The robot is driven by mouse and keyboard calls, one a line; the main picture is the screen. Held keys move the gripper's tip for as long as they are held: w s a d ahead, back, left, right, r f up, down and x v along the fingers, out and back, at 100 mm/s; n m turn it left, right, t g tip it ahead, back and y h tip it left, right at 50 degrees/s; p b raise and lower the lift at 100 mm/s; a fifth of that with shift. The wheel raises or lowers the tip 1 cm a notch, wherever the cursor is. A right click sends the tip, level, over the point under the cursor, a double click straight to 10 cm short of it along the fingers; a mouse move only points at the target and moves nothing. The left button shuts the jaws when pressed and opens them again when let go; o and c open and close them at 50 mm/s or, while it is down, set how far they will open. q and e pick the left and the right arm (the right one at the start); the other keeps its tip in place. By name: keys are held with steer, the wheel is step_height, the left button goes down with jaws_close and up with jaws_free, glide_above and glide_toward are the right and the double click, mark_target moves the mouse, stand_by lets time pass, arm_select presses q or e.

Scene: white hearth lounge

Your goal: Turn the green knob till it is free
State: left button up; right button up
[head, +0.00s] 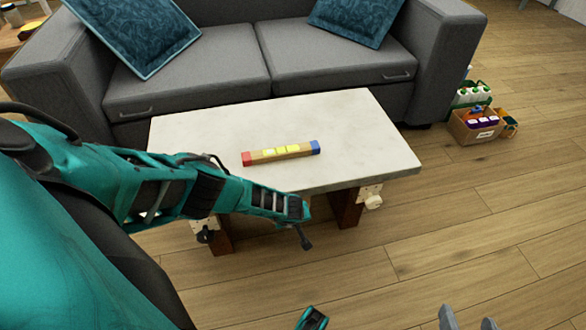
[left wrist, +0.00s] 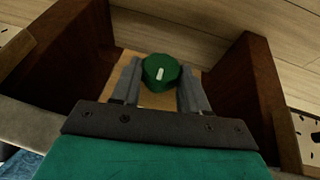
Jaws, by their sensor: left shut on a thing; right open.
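The green knob (left wrist: 160,72) shows in the left wrist view, a round knob with a white mark on its face, in front of a light wooden panel (left wrist: 155,100) between two dark brown legs. My left gripper (left wrist: 161,82) has one grey finger on each side of the knob and is shut on it. In the head view my left arm reaches in front of the white table (head: 330,125); the knob is hidden there. My right gripper (head: 468,322) is open and empty at the bottom edge of the head view, over the floor.
A wooden bar (head: 282,153) with red and blue ends and yellow pieces lies on the tabletop. A black knob (head: 204,236) and a white knob (head: 373,202) sit by the table legs. A grey sofa (head: 340,50) stands behind.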

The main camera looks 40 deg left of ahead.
arm_select(q)
steer(key=c, duration=0.3)
arm_select(e)
steer(key=shift+s+f, duration=0.1)
